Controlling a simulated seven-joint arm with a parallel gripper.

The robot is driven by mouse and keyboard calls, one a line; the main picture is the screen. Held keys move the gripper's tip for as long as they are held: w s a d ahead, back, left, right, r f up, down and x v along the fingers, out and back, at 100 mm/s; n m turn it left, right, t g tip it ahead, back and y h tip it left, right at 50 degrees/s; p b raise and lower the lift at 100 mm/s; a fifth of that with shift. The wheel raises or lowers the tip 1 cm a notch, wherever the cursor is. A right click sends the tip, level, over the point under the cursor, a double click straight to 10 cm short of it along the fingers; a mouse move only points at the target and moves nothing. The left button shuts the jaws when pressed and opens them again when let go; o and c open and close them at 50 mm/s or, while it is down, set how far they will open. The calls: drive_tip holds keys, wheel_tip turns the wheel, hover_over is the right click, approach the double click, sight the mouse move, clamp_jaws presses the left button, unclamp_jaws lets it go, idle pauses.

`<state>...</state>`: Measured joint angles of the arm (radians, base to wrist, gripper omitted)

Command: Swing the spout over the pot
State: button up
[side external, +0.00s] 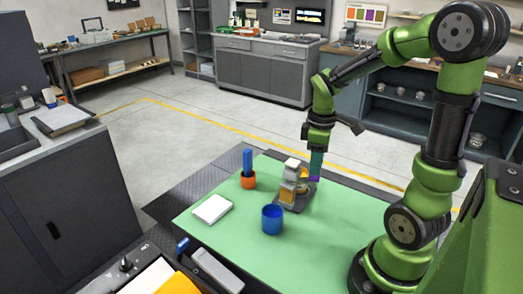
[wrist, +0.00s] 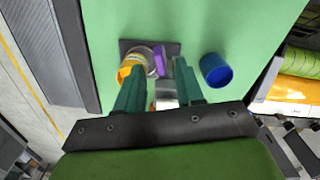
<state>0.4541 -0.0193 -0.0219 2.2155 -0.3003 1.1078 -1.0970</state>
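The ink unit (side external: 290,190) stands on a dark base plate on the green table. It has a grey body, a yellow part and a purple piece (wrist: 159,60) that looks like the spout. The blue pot (side external: 272,219) stands upright in front of the unit and apart from it; in the wrist view the pot (wrist: 215,70) is right of the unit. My gripper (side external: 315,178) points down at the unit's right side. In the wrist view its teal fingers (wrist: 160,66) are apart, with the purple piece showing between their tips. I cannot tell whether they touch it.
An orange cup (side external: 248,181) holding an upright blue object (side external: 247,160) stands behind and left of the pot. A white pad (side external: 212,209) lies on the table's left. The green table (side external: 325,240) is clear right of the pot.

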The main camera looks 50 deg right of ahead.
drive_tip(key=shift+f, duration=1.3)
clamp_jaws()
idle(0.5)
